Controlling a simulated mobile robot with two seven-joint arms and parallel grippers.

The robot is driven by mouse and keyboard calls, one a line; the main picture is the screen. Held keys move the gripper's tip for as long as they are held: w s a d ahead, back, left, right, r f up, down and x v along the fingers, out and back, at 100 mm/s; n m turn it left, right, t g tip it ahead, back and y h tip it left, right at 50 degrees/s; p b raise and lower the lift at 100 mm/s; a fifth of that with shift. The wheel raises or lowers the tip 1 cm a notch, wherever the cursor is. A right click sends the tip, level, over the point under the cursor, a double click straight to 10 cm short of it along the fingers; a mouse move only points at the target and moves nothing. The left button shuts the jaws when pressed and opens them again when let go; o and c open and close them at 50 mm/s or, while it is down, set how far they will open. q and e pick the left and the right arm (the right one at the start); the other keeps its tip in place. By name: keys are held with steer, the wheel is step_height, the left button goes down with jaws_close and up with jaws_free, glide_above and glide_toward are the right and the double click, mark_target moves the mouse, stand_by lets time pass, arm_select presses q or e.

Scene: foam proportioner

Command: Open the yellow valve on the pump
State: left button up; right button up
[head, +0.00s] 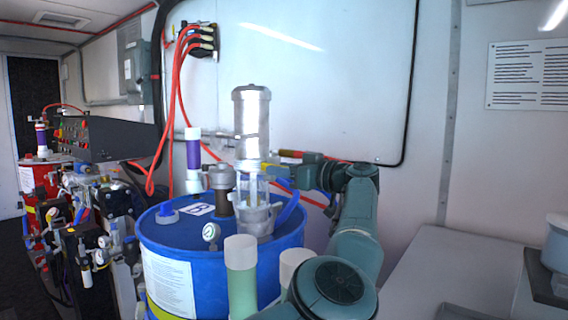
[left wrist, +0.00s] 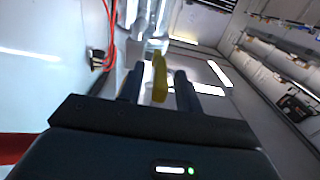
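The pump (head: 251,120) is a silver upright cylinder on a blue drum (head: 215,265) in the head view. A small yellow bit of the valve (head: 267,166) shows at the pump's right side. In the left wrist view the yellow valve handle (left wrist: 158,78) stands between the two dark fingers of my left gripper (left wrist: 158,88), with gaps visible on both sides. In the head view my left gripper (head: 286,174) reaches the pump from the right, and its tips are partly hard to make out. My right gripper is not in view.
A pressure gauge (head: 210,232) and a purple-and-white tube (head: 193,150) stand on the drum's left. Red hoses (head: 174,100) hang from the wall behind. A grey counter (head: 430,265) lies to the right. Piping and a red drum (head: 40,180) are at the far left.

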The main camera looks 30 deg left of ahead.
arm_select(q)
steer(key=shift+c, duration=0.4)
jaws_close()
